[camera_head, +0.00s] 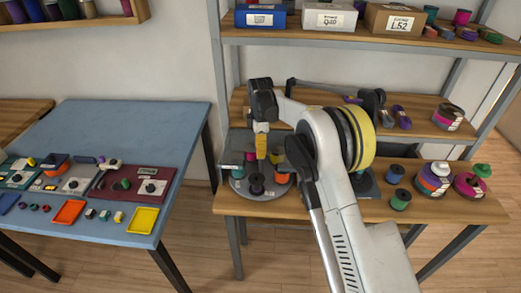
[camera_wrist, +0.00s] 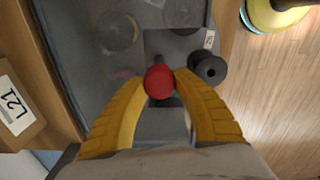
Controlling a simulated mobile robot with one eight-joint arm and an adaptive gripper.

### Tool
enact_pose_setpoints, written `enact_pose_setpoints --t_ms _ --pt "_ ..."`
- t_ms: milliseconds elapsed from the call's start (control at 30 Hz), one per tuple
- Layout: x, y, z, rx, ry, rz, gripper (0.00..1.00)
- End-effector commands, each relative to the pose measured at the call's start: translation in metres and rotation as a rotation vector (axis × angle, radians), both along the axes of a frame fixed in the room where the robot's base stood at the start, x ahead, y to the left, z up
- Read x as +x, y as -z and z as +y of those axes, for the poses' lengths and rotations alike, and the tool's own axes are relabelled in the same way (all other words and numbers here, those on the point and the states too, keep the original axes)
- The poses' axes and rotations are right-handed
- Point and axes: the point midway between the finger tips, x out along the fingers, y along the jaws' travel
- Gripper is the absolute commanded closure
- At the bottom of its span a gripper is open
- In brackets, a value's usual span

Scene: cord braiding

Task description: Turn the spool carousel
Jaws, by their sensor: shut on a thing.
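The spool carousel (camera_head: 240,187) is a round grey turntable on the middle table in the head view. Several spools stand on it, among them a black spool (camera_head: 256,184) at the front. My gripper (camera_head: 261,152) points down over the carousel, its yellow fingers among the spools. In the wrist view my gripper (camera_wrist: 161,82) is shut on a red round knob (camera_wrist: 160,78), one finger on each side. A black spool (camera_wrist: 208,68) stands close to the right fingertip. In the head view the knob is hidden behind the fingers.
Loose dark spools (camera_head: 396,174) and stacked coloured spools (camera_head: 434,180) stand on the wooden table right of my arm. A shelf with labelled boxes (camera_head: 330,17) rises behind. A blue table (camera_head: 130,122) with trays and tools stands at left, its back half clear.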

Motion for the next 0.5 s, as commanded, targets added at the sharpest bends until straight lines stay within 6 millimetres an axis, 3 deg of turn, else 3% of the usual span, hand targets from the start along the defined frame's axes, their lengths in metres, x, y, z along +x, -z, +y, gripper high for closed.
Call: enact_pose_setpoints --t_ms 500 --pt "-0.0011 0.0008 0.0002 0.000 -0.107 0.002 1.00"
